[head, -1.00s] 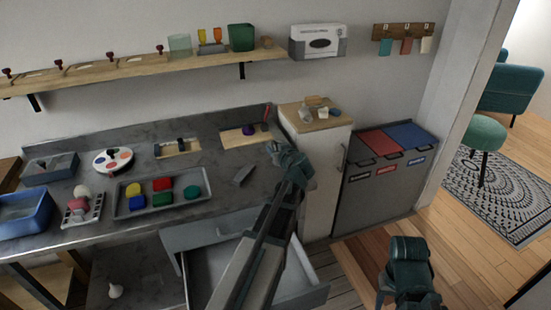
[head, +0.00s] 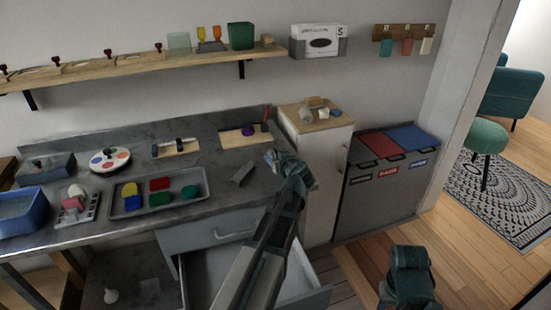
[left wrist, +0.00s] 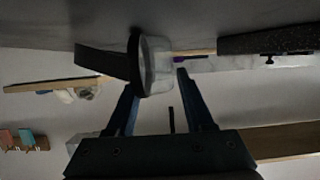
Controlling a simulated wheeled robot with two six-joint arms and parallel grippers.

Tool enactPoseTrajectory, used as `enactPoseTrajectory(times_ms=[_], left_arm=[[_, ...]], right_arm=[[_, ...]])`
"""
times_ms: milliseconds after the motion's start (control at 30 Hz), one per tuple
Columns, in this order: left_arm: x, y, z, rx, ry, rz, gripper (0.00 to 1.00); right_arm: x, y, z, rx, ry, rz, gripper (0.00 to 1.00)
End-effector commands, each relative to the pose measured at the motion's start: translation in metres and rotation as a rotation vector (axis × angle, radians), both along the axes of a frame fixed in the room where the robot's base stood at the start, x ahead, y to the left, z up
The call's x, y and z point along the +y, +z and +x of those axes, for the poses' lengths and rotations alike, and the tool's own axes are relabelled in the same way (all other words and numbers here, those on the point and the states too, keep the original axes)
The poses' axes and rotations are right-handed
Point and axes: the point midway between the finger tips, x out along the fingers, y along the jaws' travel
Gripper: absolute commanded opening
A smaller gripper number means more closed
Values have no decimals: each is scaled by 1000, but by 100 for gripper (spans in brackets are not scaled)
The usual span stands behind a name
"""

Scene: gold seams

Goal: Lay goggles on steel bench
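The goggles show in the left wrist view as a clear lens (left wrist: 156,66) with a dark frame and strap (left wrist: 103,62). They lie between the spread fingers of my left gripper (left wrist: 160,78), close against the grey surface. The frame is near one finger, and a small gap shows by the other. In the head view my left gripper (head: 272,157) is low over the right end of the steel bench (head: 215,160); its wrist hides most of the goggles. Whether they rest fully on the bench is unclear. My right arm is at lower right, its fingertips not discernible.
A grey tray of coloured blocks (head: 118,210), a blue basin (head: 22,214) and a round palette (head: 110,160) stand left on the bench. A dark grey block (head: 242,173) lies near the gripper. A white cabinet (head: 322,190) stands right. An open drawer (head: 305,298) juts out below.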

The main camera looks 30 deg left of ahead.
Motion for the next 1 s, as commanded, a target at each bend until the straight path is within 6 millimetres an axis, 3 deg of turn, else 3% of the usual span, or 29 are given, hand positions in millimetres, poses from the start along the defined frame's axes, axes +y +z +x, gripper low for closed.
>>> enactPoseTrajectory(times_ms=[433, 1000], left_arm=[[-2, 5, -2, 0, -1, 0, 67], [-75, 41, -66, 0, -1, 0, 67]], right_arm=[[0, 5, 0, 0, 0, 0, 50], [0, 41, 0, 0, 0, 0, 50]])
